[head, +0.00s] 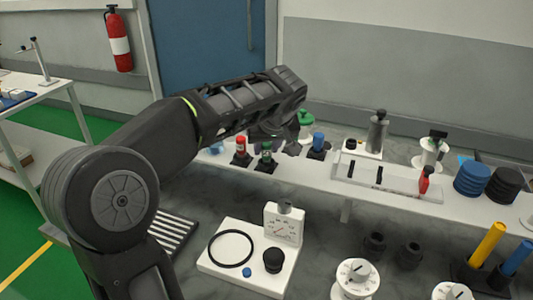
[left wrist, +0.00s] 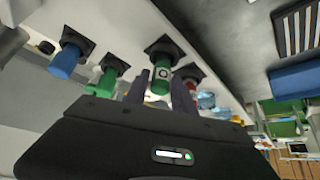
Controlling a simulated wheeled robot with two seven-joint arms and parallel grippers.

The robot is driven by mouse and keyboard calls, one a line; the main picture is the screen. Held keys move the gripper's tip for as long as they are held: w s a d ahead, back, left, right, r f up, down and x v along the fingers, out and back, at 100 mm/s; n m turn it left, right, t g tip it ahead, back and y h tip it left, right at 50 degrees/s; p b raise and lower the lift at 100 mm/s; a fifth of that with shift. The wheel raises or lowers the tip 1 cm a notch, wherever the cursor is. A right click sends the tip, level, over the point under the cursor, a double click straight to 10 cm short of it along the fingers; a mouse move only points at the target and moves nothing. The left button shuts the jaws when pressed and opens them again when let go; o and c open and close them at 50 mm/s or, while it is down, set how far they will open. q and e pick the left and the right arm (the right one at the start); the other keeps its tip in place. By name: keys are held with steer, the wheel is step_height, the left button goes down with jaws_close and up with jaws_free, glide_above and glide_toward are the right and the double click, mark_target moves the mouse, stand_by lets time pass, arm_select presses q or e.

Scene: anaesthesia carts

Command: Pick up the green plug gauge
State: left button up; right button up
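The green plug gauge (head: 266,151) stands upright in a small black base on the white shelf, between a red gauge (head: 241,146) and a blue gauge (head: 318,141). In the left wrist view the green plug gauge (left wrist: 162,77) has a white label with a dark ring and shows between the fingertips of my left gripper (left wrist: 160,92). The fingers are apart, with no clear contact on the gauge. In the head view my left gripper (head: 272,136) is partly hidden by its own arm, just above and behind the gauge. My right gripper is not in view.
Another green piece (head: 305,118) stands behind, near the gripper; a green piece (left wrist: 106,79) also shows beside the gauge in the wrist view. A white rack (head: 385,184) lies to the right.

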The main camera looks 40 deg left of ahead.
arm_select(q)
jaws_close()
steer(key=shift+r, duration=0.1)
step_height(320, 180, up, 10)
steer(key=shift+f+p, duration=0.1)
steer(key=shift+p, duration=0.4)
stand_by(0.7)
